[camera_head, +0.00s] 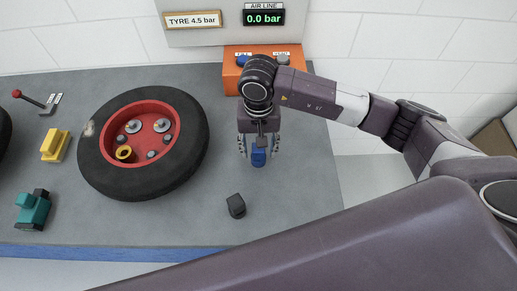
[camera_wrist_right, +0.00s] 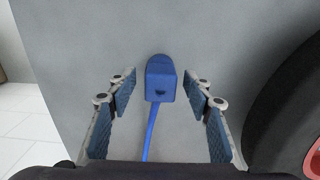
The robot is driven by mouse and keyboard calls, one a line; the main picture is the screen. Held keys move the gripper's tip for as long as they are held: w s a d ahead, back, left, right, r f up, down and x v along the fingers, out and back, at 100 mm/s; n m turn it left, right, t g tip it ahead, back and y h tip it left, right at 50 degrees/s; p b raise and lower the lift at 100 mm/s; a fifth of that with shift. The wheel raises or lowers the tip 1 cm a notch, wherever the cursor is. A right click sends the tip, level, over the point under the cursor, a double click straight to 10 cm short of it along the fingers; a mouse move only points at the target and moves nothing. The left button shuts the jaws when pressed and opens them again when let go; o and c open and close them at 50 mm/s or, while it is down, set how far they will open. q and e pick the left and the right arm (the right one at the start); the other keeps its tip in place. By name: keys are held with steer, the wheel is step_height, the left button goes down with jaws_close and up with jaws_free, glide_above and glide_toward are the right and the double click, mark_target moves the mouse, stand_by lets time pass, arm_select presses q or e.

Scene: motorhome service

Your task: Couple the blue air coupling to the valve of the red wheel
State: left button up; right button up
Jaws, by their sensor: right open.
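The blue air coupling (camera_head: 258,158) is on the grey bench top, right of the wheel. My right gripper (camera_head: 258,148) is over it, fingers pointing down. In the right wrist view the coupling (camera_wrist_right: 160,82) is between the open fingers (camera_wrist_right: 157,90), with a gap on each side and a blue hose running toward the gripper. The red wheel (camera_head: 111,154) with its black tyre lies flat on the bench to the left. Its hub holds a yellow ring (camera_head: 124,152) and several grey round parts; I cannot tell which is the valve. My left gripper is not in view.
An orange holder (camera_head: 231,78) with a blue and a grey piece stands behind my right gripper. A dark block (camera_head: 236,206) lies in front. Yellow (camera_head: 55,146) and teal (camera_head: 33,210) items and a red-knobbed lever (camera_head: 30,98) are at left. The air line display (camera_head: 264,18) reads 0.0 bar.

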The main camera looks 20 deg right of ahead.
steer(key=shift+c, duration=0.5)
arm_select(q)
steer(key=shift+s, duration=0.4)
arm_select(e)
jaws_close()
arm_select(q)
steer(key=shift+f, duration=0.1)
arm_select(e)
steer(key=shift+r, duration=0.1)
steer(key=shift+w+r, duration=0.1)
steer(key=shift+r, duration=0.45)
arm_select(q)
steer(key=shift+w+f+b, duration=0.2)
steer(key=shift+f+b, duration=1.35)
steer(key=shift+b, duration=0.05)
arm_select(e)
step_height(320, 180, up, 19)
steer(key=shift+f, duration=0.15)
